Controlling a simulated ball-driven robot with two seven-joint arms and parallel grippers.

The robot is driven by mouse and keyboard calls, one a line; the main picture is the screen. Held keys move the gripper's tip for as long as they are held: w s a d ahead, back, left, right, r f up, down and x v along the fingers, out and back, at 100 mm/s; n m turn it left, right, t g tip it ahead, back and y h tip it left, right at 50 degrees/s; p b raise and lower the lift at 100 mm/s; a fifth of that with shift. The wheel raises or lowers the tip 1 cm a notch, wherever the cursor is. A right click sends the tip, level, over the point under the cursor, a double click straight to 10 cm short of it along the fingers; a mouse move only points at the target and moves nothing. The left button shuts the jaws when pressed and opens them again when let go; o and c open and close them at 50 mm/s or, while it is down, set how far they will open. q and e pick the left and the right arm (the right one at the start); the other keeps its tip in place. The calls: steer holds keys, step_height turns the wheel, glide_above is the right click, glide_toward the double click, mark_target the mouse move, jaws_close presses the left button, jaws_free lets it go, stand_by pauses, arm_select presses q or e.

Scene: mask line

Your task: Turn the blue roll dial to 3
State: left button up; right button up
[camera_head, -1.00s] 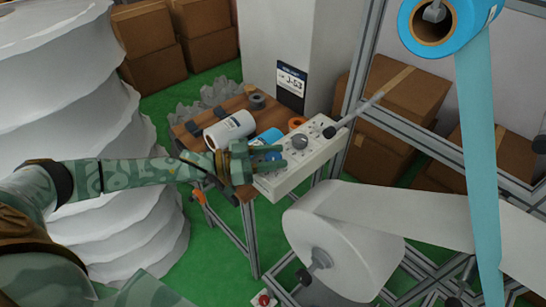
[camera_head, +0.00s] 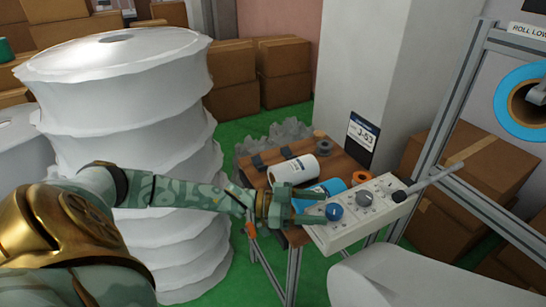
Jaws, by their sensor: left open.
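The blue roll dial (camera_head: 334,211) is a round knob at the left end of a white control panel (camera_head: 345,233). I cannot read its pointer or its numbers. A grey dial (camera_head: 364,198) sits to its right on the same panel. My left gripper (camera_head: 318,207) comes in from the left and is open. Its two fingers point right, with their tips at the left side of the blue dial. I cannot tell whether they touch it. Nothing is held between them. My right gripper is not in view.
A lever (camera_head: 430,182) sticks out at the panel's right. A stack of big white rolls (camera_head: 130,120) stands left. A metal frame (camera_head: 455,95) stands right.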

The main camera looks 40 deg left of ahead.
arm_select(q)
steer(key=v, duration=1.1)
steer(key=shift+s+a, duration=0.15)
steer(key=shift+o, duration=0.3)
